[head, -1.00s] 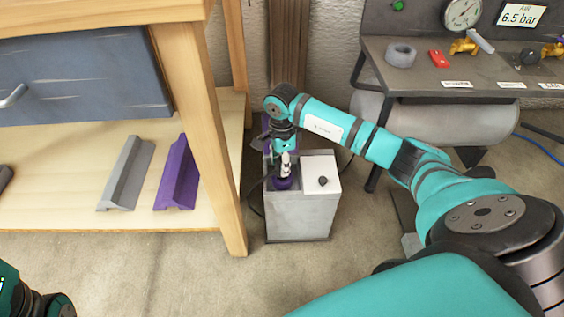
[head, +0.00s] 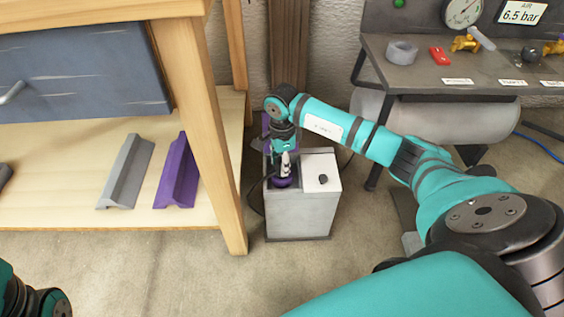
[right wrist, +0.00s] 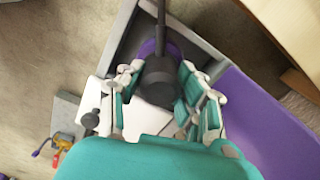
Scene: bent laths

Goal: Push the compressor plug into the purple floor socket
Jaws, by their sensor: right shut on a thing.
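My right gripper (head: 285,172) points down over a grey box on the floor (head: 298,213). In the right wrist view its fingers (right wrist: 160,92) are closed around the black plug (right wrist: 160,78), whose dark cable runs up the picture. The purple socket (head: 282,183) sits in the open left part of the box top, right below the fingertips. In the wrist view its purple rim (right wrist: 148,47) shows partly behind the plug. The plug is over or at the socket; how deep it sits is hidden. My left gripper is out of view; only a bit of the left arm shows at lower left.
A white cover with a black knob (head: 321,172) fills the box's right part. A purple panel (right wrist: 262,125) stands beside the box. The wooden bench leg (head: 205,130) is close at left. An air tank (head: 440,118) under a metal bench is at right. Floor in front is clear.

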